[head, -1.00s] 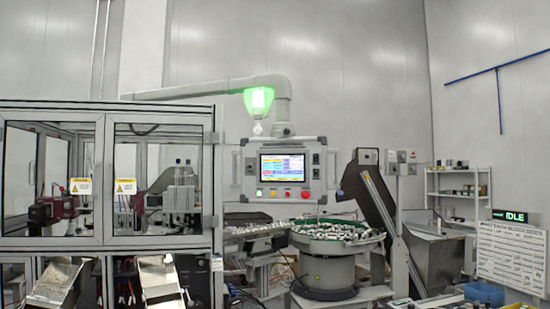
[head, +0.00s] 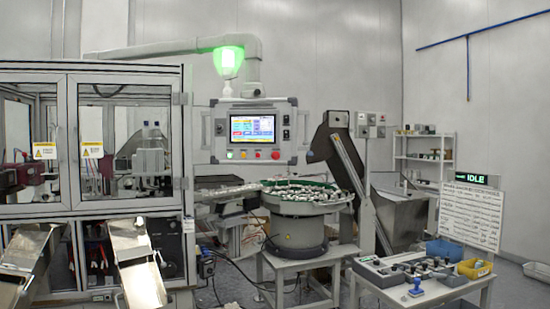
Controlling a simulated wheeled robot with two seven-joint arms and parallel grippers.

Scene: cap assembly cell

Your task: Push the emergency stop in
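A grey control panel (head: 212,142) hangs from an overhead arm near the middle of the head view. It has a lit screen (head: 253,129) and a row of buttons below it. A red round button (head: 275,155), which looks like the emergency stop, is at the right end of that row. Neither of my grippers is in view.
A glazed machine enclosure (head: 125,81) with metal chutes (head: 140,263) stands at the left. A bowl feeder (head: 305,207) stands below and right of the panel. A low table (head: 405,297) with parts is at the lower right. Open floor (head: 515,285) shows at far right.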

